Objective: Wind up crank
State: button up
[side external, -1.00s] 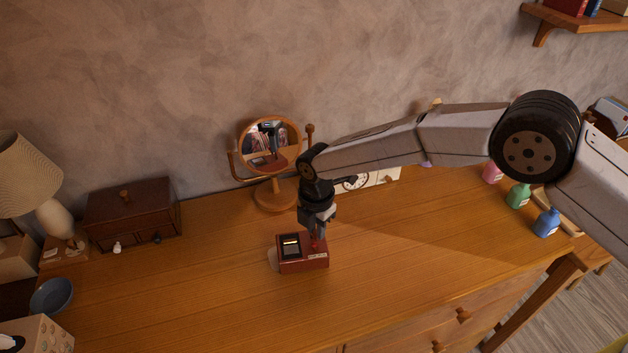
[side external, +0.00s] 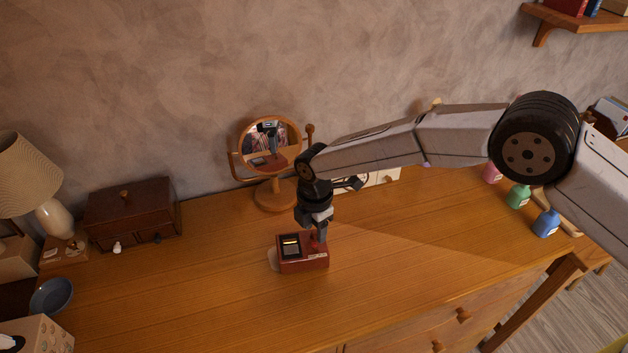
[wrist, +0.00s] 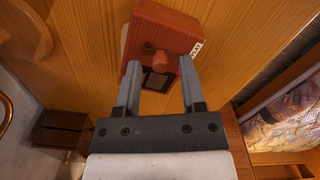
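A small reddish-brown box (side external: 302,258) with a dark recessed window on top stands on the wooden dresser. Its red crank knob (side external: 316,247) is at the right of its top. The box (wrist: 168,28) and knob (wrist: 156,63) also show in the wrist view. My gripper (side external: 318,236) points down right over the knob. In the wrist view my gripper (wrist: 159,68) has its two fingers apart, one on each side of the knob, with gaps visible.
A round mirror (side external: 270,148) on a wooden stand is behind the box. A dark wooden chest (side external: 132,214) and a lamp (side external: 26,178) stand left. Several bottles, including a blue one (side external: 546,223), stand right. The dresser top (side external: 210,285) is clear around the box.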

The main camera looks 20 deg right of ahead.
aim_at(315, 232)
jog(key=shift+r, duration=0.1)
dwell(0.3)
jog(key=shift+r, duration=3.8)
jog(key=n, duration=0.5)
jog(key=shift+n, duration=0.4)
jog(key=n, duration=0.4)
jog(key=shift+n, duration=0.3)
jog(key=shift+f, duration=0.2)
jog(key=shift+f, duration=3.75)
